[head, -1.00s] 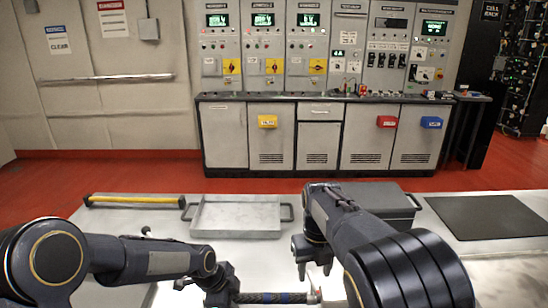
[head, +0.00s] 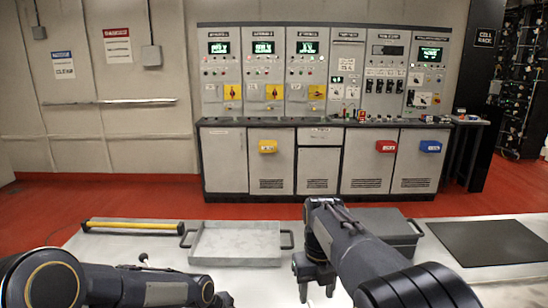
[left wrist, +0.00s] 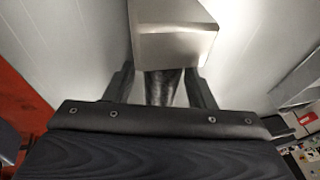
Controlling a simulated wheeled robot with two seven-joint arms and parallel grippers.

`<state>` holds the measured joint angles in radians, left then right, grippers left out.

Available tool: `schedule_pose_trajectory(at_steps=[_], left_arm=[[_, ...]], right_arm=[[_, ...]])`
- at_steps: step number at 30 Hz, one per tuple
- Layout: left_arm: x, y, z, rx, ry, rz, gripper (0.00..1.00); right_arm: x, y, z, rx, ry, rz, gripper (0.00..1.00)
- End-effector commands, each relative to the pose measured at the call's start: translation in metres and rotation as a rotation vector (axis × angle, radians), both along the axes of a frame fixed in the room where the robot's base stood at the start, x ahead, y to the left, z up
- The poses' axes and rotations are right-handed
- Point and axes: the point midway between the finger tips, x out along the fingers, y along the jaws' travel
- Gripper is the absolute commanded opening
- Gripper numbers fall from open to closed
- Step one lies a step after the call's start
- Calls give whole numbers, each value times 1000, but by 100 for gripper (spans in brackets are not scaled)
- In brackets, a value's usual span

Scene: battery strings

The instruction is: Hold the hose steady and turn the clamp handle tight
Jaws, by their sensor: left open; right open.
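In the left wrist view, a dark round length that looks like the hose (left wrist: 162,88) lies between the two fingers of my left gripper (left wrist: 162,92). The fingers are open on either side of it, and I cannot tell whether they touch it. In the head view only a bit of my left gripper (head: 222,300) shows at the bottom edge. My right gripper (head: 316,287) points down above the bench, open, with nothing seen between its fingers. The clamp handle is not visible now, and the hose lies below the head view's edge.
A pale metal block (left wrist: 172,45) stands just beyond my left fingers. On the bench are a grey tray (head: 236,258), a yellow bar (head: 133,226), a dark grey case (head: 385,222) and a black mat (head: 490,243). Control cabinets (head: 320,160) stand behind.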

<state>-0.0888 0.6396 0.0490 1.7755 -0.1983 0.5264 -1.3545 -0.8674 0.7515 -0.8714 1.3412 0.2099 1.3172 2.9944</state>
Motion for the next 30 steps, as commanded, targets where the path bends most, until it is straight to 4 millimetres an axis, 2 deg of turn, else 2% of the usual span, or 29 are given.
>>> schedule_pose_trajectory(at_steps=[5,8,21,27,30], left_arm=[[-1,0,1,-1,3,-1,52],[-2,2,9,-1,0,0,52],[-20,29,90,0,-5,1,52],[-25,35,110,-1,-2,5,52],[-31,40,117,-8,4,40,52]], right_arm=[[0,0,0,0,0,0,47],[0,0,0,0,0,0,47],[0,0,0,0,0,0,47],[0,-1,0,2,0,3,47],[-5,-10,1,35,6,52,47]])
